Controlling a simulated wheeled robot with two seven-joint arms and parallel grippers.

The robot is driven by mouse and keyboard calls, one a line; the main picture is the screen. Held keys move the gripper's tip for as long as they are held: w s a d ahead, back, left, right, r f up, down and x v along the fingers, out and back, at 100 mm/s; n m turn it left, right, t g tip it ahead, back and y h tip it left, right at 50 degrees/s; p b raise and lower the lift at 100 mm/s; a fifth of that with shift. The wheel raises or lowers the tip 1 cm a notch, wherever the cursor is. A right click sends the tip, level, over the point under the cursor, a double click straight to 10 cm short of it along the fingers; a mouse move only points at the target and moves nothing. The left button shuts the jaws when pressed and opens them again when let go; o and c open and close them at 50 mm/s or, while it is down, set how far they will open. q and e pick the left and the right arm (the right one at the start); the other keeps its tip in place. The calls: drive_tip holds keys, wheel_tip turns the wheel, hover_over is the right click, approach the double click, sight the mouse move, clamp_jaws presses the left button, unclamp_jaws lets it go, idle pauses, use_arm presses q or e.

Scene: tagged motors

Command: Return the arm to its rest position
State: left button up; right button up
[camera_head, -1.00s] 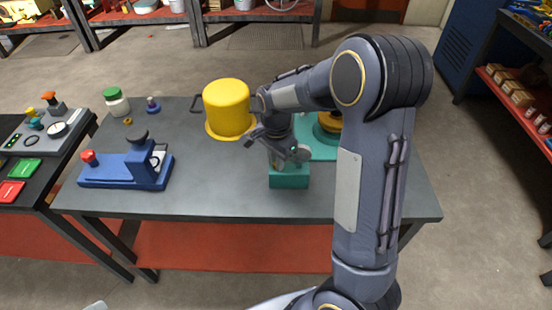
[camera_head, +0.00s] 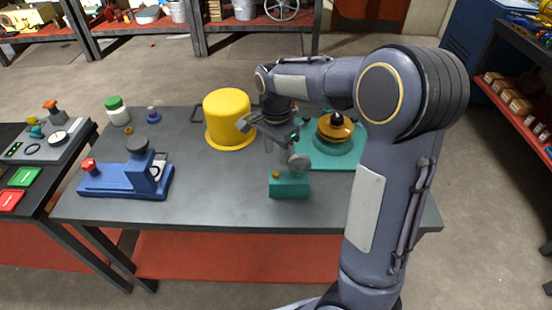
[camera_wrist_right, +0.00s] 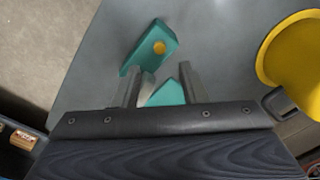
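My right arm comes up from the lower right in the head view and bends left over the table. Its gripper (camera_head: 268,143) hangs above the table, between the yellow cover and the small teal block. In the right wrist view its two fingers (camera_wrist_right: 161,82) stand apart with nothing gripped. The teal block with a yellow knob (camera_wrist_right: 158,47) shows beyond and below the fingers. In the head view the fingertips are hard to make out against the stand behind them. My left gripper is not in view.
A yellow cover (camera_head: 229,118) stands left of the right gripper. A teal plate with an amber-topped round part (camera_head: 335,130) lies to its right, partly behind my arm. A blue fixture (camera_head: 125,178) is at the table's left. The table's (camera_head: 220,190) front middle is clear.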

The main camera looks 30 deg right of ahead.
drive_tip(key=shift+r, duration=0.15)
drive_tip(key=shift+s, duration=0.1)
idle(0.3)
drive_tip(key=s+a+r+n+t+y, duration=0.1)
drive_tip(key=s+a+n, duration=0.3)
drive_tip(key=s, duration=0.7)
drive_tip(key=s+a+r+n+t+y, duration=0.2)
drive_tip(key=s+a+n+t, duration=0.2)
drive_tip(key=s+n, duration=0.5)
drive_tip(key=shift+s+r+n+t+y, duration=0.3)
drive_tip(key=shift+s+y, duration=0.1)
drive_tip(key=shift+s, duration=0.6)
